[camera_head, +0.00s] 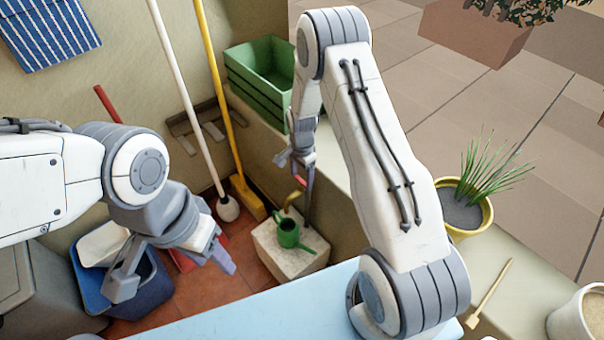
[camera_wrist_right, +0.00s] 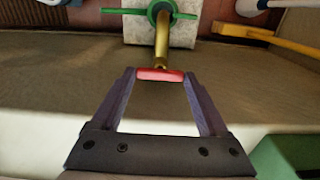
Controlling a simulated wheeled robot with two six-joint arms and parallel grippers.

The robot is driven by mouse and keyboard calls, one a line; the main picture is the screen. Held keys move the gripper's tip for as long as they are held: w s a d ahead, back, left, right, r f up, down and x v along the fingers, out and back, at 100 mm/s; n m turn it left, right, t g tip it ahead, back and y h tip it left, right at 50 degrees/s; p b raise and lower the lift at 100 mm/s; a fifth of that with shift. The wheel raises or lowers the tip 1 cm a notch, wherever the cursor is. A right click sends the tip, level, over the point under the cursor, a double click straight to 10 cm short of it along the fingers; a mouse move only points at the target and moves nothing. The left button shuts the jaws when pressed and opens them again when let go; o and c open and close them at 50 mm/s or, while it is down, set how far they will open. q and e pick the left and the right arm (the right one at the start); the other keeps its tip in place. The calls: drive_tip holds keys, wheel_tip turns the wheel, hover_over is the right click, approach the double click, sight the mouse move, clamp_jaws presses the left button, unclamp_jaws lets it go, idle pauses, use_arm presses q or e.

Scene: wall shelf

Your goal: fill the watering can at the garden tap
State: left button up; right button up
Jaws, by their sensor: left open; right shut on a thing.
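The green watering can (camera_head: 288,234) stands upright on a pale stone block (camera_head: 306,254); its top also shows in the right wrist view (camera_wrist_right: 161,12). The brass tap (camera_wrist_right: 161,45) reaches out over the can and has a red handle (camera_wrist_right: 160,75). My right gripper (camera_head: 302,181) is shut on the red handle, whose two ends lie between the fingertips. My left gripper (camera_head: 176,268) is open and empty, left of the stone block and well apart from the can. I cannot tell whether water runs or how full the can is.
A blue bin (camera_head: 140,290) stands below my left gripper. A yellow broom (camera_head: 243,197) and a white-handled mop (camera_head: 228,209) lean behind the block. A green crate (camera_head: 258,84) stands on the ledge, a potted plant (camera_head: 468,218) at right. A light-blue surface (camera_head: 250,318) lies in front.

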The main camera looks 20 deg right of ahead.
sight(301, 180)
drive_tip(key=o, duration=1.2)
drive_tip(key=shift+o, duration=0.2)
wheel_tip(301, 180, up, 10)
drive_tip(key=p, duration=0.1)
drive_tip(key=shift+r, duration=0.25)
